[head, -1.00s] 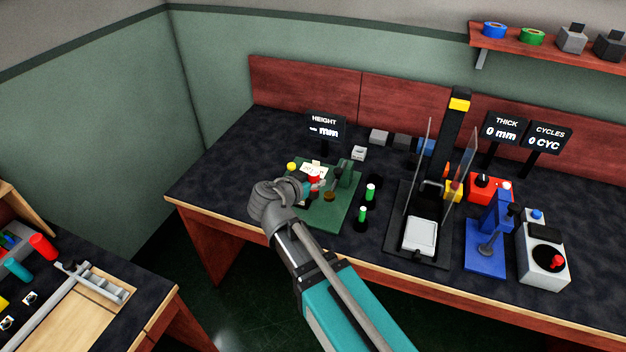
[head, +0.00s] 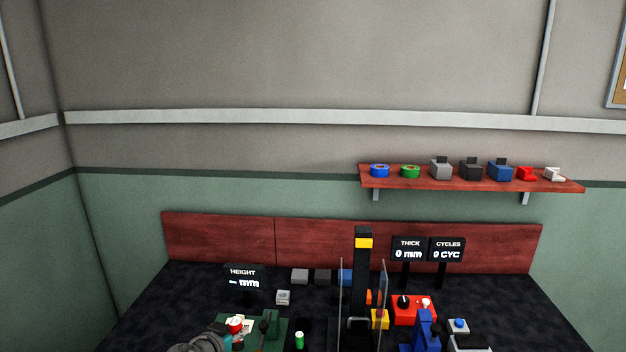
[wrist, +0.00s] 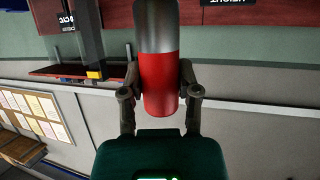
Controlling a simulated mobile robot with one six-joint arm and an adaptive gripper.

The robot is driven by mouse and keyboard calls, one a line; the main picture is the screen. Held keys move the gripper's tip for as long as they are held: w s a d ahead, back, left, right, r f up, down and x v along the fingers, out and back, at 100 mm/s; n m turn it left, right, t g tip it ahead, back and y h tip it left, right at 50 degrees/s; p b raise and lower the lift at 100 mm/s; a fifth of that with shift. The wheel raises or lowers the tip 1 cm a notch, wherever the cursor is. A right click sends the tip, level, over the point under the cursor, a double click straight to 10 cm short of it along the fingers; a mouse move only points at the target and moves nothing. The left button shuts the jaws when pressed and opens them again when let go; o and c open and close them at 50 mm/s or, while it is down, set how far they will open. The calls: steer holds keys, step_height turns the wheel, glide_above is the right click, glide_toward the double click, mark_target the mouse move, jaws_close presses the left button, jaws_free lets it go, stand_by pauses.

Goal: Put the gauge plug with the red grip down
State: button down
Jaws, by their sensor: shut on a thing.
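The gauge plug (wrist: 157,85) is in the wrist view, with a red grip and a grey metal end. My gripper (wrist: 158,75) is shut on its red part, one finger on each side. The grey end points to the top of the wrist picture and is cut off by its edge. In the head view, part of my wrist (head: 203,344) shows at the bottom edge by a green fixture (head: 275,335). A small red piece (head: 235,323) shows beside it; I cannot tell if it is the held plug. The fingers are not clear there.
A green-topped peg (head: 299,340) stands right of the fixture. A wall shelf (head: 470,182) holds small items.

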mark_target(238, 346)
steer(key=shift+f, duration=0.15)
step_height(238, 346, down, 5)
steer(key=b, duration=0.5)
steer(key=shift+f+b, duration=0.15)
steer(key=shift+b, duration=0.2)
stand_by(0.3)
steer(key=w+a+f+b, duration=0.7)
steer(key=w+f+b, duration=0.2)
steer(key=w, duration=0.2)
stand_by(0.3)
steer(key=shift+a, duration=0.1)
